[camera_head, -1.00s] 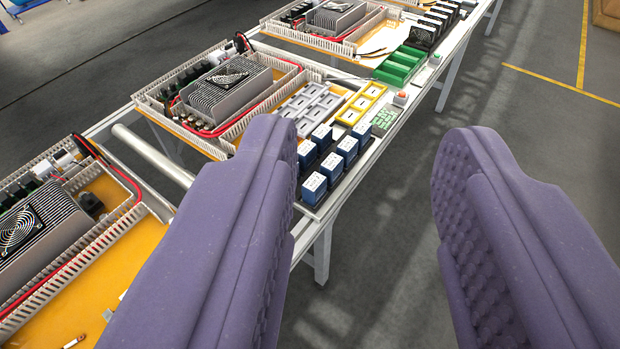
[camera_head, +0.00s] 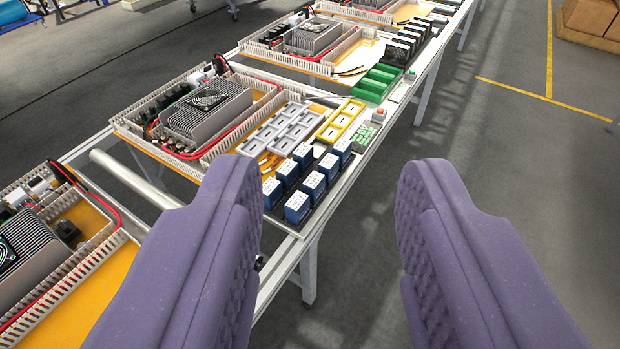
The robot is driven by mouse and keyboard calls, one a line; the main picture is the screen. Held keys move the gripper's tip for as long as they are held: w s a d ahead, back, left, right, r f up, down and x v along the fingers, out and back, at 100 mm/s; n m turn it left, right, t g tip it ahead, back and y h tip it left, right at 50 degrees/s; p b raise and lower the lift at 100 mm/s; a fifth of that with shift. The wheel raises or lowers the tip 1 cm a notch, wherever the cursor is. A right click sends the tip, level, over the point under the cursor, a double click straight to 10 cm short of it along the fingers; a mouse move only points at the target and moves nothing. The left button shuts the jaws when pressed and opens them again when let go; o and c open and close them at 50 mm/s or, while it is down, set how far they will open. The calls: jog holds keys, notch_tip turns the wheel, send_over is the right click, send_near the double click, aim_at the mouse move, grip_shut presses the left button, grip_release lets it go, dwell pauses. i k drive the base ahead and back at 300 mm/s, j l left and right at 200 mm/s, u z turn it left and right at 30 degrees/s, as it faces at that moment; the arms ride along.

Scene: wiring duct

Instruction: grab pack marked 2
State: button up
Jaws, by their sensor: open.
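Several small blue packs with white printed tops (camera_head: 298,201) stand in two rows on a dark tray at the table's near edge. The marks on their tops are too small to read, so I cannot tell which one is marked 2. My gripper (camera_head: 325,185) is open and empty, its two purple padded fingers wide apart. The left finger is in front of the table beside the packs; the right finger is over the floor. The packs show beyond the left fingertip, apart from it.
A yellow frame (camera_head: 341,121) and grey frames (camera_head: 283,130) lie behind the packs. Green bins (camera_head: 377,83) stand farther along the table. Wiring-duct panels with finned units (camera_head: 206,110) line the left side.

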aim_at(314, 186)
jog(key=i+l, duration=0.2)
jog(key=i, duration=0.3)
jog(key=i+l+u, duration=0.15)
jog(key=i, duration=0.4)
jog(key=i+l, duration=0.3)
jog(key=i, duration=0.2)
jog(key=i+l+u, duration=0.1)
jog(key=i+l, duration=0.2)
jog(key=i, duration=0.2)
